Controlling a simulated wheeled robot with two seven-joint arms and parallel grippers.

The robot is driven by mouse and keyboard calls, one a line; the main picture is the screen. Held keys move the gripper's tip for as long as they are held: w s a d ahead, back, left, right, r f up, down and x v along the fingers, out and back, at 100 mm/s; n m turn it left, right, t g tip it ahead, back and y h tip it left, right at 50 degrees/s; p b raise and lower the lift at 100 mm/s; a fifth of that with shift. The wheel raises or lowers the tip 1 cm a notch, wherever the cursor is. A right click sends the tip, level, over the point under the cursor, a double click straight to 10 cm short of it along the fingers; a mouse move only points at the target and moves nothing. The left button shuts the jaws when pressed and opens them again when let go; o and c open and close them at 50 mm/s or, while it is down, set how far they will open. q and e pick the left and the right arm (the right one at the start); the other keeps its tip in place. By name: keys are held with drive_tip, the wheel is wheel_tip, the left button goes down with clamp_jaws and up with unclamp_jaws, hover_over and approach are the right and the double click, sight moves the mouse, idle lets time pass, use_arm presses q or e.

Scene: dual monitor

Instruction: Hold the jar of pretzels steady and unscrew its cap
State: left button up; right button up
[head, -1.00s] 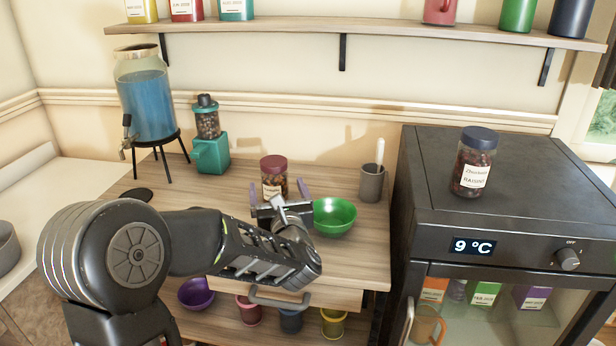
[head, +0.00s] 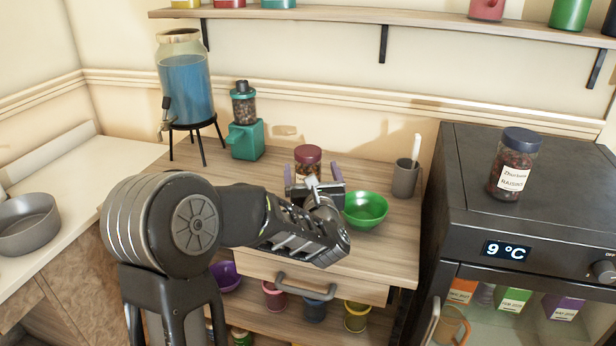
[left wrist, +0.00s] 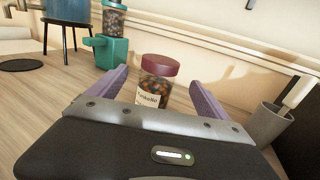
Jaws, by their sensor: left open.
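The jar of pretzels (head: 308,160) stands upright on the wooden counter, with a dark red cap (head: 308,152) and a pale label; its lower part is hidden behind my gripper. It also shows in the left wrist view (left wrist: 152,92), cap on. My left gripper (head: 313,174) is open, its purple fingers pointing toward the jar, one to each side in the picture. In the left wrist view the fingers show a gap on both sides of the jar. I cannot tell how deep the jar sits between them. My right gripper is not in view.
A green bowl (head: 365,210) is close to the right of my gripper, with a grey utensil cup (head: 405,180) behind it. A teal grinder (head: 246,140) and a blue drink dispenser (head: 184,95) stand to the left. A raisin jar (head: 512,165) stands on the black fridge (head: 455,165).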

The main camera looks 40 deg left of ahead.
sight(309, 164)
use_arm(q)
drive_tip(key=p+x, duration=0.1)
drive_tip(key=x, duration=0.4)
drive_tip(key=shift+a, duration=0.15)
drive_tip(key=shift+c, duration=0.2)
drive_tip(key=shift+r, duration=0.1)
clamp_jaws()
idle(1.0)
